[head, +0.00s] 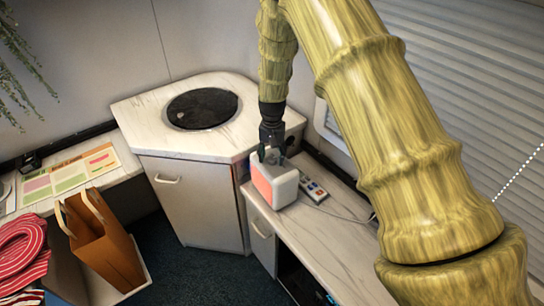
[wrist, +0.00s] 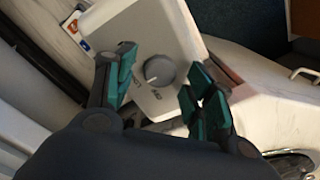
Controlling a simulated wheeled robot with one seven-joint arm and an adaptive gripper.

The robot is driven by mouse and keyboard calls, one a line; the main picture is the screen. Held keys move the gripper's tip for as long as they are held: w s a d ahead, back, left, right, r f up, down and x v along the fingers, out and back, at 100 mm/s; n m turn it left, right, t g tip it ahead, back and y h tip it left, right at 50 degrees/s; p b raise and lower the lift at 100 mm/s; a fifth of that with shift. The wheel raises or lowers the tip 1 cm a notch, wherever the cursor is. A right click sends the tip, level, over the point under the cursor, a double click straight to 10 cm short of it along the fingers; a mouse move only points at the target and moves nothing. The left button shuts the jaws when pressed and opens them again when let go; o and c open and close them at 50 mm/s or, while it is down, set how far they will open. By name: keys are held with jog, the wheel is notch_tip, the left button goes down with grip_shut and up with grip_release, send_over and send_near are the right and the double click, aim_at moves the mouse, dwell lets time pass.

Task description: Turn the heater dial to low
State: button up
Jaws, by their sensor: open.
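The heater (head: 273,183) is a small white box with a glowing orange-red front, standing on the narrow counter. Its white top panel (wrist: 175,37) fills the middle of the wrist view.
A power strip (head: 314,189) with a cable lies right of the heater. A marble-topped corner cabinet (head: 262,124) with a round black inset (head: 202,108) stands behind. A brown bag (head: 103,243) and red striped cloth (head: 22,250) are at lower left. The counter front (head: 335,245) is clear.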

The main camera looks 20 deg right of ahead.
aim_at(272, 158)
notch_tip(272, 158, up, 12)
jog(key=shift+f, duration=0.25)
dwell(0.3)
